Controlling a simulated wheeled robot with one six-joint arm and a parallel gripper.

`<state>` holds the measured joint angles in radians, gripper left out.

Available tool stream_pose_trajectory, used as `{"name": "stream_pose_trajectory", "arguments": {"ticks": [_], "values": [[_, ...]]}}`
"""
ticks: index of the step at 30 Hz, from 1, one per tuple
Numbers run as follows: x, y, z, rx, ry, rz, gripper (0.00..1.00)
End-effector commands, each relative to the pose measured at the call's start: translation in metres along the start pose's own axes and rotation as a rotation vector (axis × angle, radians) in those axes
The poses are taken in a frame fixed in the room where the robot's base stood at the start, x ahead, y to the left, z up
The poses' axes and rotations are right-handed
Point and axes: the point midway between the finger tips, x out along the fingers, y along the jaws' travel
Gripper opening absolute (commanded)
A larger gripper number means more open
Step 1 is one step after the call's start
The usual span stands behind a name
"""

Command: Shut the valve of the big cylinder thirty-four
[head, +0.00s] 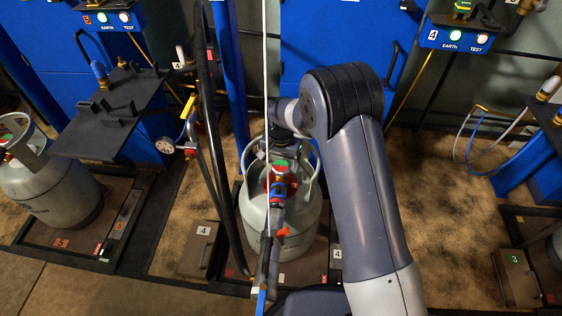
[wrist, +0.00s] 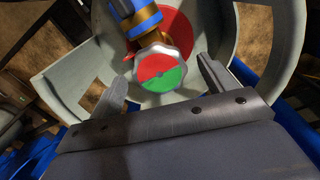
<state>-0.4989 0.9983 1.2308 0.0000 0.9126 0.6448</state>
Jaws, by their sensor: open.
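A grey cylinder (head: 304,232) with a collar stands on scale four in the middle of the head view. No number is readable on it. Its valve handwheel (head: 281,170) has a red and green top; in the wrist view the handwheel (wrist: 160,69) shows red on one half and green on the other, inside the cylinder's pale collar (wrist: 60,85). My gripper (wrist: 160,70) is open, with one finger on each side of the handwheel, and both look apart from it. In the head view my wrist hangs just behind the valve, and the fingers are hard to make out.
A hose and coupling run forward from the valve, and dark hoses hang at its left. Another grey cylinder (head: 55,185) stands on scale five at the left. A dark shelf (head: 120,105) and a pressure gauge (head: 165,145) are between them. Bare floor (head: 440,220) lies at the right.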

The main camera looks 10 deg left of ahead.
Motion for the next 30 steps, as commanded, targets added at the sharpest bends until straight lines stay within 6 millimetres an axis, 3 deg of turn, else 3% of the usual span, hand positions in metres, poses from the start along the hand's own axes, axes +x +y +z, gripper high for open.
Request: {"name": "stream_pose_trajectory", "arguments": {"ticks": [5,18,30], "values": [[-0.015,-0.001,-0.001,0.0,0.002,-0.002,0.79],[-0.096,0.0,-0.001,0.0,0.002,-0.002,0.79],[-0.108,0.0,0.0,0.0,0.0,0.0,0.79]]}}
